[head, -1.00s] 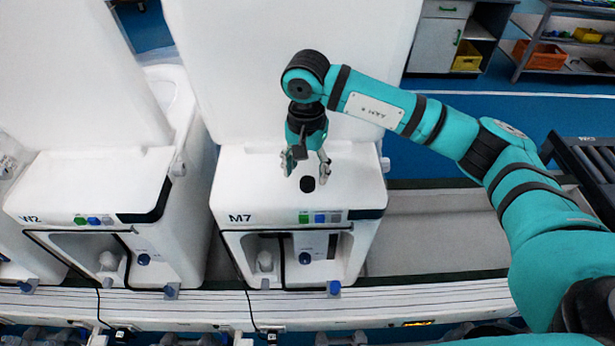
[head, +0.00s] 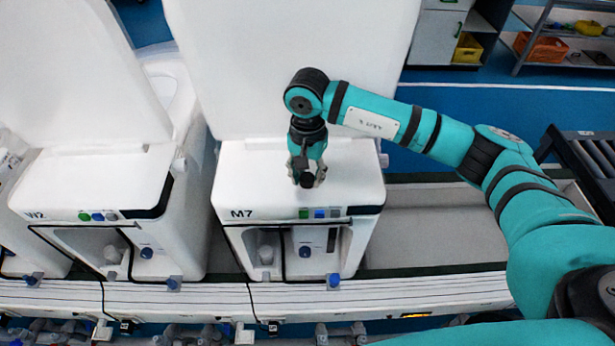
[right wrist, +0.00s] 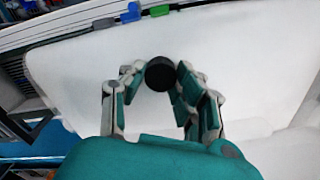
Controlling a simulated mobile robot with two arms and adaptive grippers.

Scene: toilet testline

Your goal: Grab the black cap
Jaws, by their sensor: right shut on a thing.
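The black cap (head: 307,181) is a small dark round piece at the top of the white unit marked M7 (head: 235,185). My right gripper (head: 306,178) reaches down over M7 with its fingers shut on the cap's sides. In the right wrist view the black cap (right wrist: 160,74) sits between the two fingertips of my right gripper (right wrist: 158,80). I cannot tell whether the cap still touches the surface. My left gripper is not in view.
M7's raised white lid (head: 290,60) stands behind the gripper. A second white unit, W2 (head: 90,180), stands to the left. Green, blue and grey buttons (head: 319,213) line M7's front edge. A dark roller conveyor (head: 585,160) is at the right.

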